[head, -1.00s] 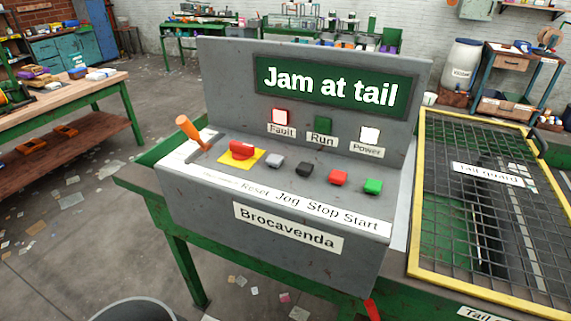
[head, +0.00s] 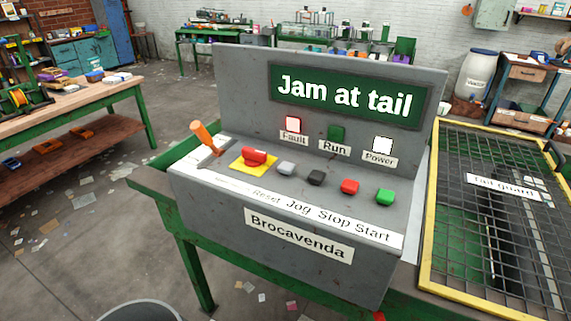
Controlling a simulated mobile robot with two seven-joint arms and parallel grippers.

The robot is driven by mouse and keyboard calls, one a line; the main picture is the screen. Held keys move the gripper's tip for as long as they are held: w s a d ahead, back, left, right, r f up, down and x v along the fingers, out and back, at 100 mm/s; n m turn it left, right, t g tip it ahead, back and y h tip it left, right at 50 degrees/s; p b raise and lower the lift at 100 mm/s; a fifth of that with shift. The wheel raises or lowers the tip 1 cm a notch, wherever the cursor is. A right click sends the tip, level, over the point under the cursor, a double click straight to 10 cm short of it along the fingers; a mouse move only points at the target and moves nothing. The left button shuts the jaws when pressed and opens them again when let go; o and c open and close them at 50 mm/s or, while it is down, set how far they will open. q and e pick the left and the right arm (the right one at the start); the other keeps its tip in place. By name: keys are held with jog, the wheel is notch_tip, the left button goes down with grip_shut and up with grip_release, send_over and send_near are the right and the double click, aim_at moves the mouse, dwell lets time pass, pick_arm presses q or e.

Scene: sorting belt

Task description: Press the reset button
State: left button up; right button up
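The grey control box (head: 230,198) stands on a green-framed table in the middle of the head view. Its label strip reads Reset, Jog, Stop, Start. The reset button (head: 286,168) is the small light grey one, first in the row. To its right are the black jog button (head: 316,178), the red stop button (head: 350,187) and the green start button (head: 385,197). The display (head: 345,96) reads "Jam at tail". Neither gripper is in view.
A red switch (head: 254,158) on a yellow plate and an orange-handled lever (head: 206,137) are left of the reset button. A yellow-framed mesh tail guard (head: 470,230) lies at right. A wooden workbench (head: 75,100) stands at left. The space above the buttons is clear.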

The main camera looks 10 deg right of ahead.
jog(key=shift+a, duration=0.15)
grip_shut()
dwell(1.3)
